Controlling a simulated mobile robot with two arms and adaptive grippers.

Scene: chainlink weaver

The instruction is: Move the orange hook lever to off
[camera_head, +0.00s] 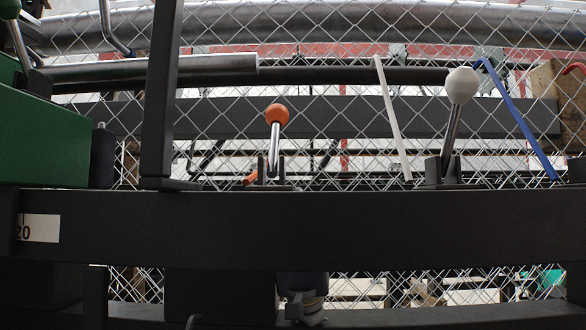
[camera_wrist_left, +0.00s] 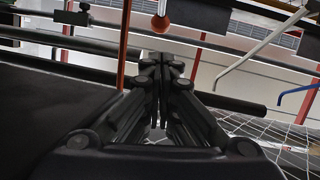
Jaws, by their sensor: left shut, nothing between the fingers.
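A lever with an orange ball knob (camera_head: 276,114) stands on a metal rod in a dark bracket (camera_head: 271,170) behind the beam in the head view. A small orange piece (camera_head: 250,178) shows low beside the bracket; I cannot tell whether it is a hook. In the left wrist view an orange ball (camera_wrist_left: 160,22) hangs near the top, with an orange-red rod (camera_wrist_left: 125,45) left of it. My left gripper (camera_wrist_left: 163,60) is shut and empty, its tips below the ball in the picture and apart from it. My right gripper is not in view.
A dark beam (camera_head: 300,225) crosses the front, with a dark post (camera_head: 160,90) left of the lever. A white-knobbed lever (camera_head: 461,86), a white rod (camera_head: 393,118) and a blue hooked rod (camera_head: 520,120) stand at right. Chain-link mesh (camera_head: 330,125) fills the background.

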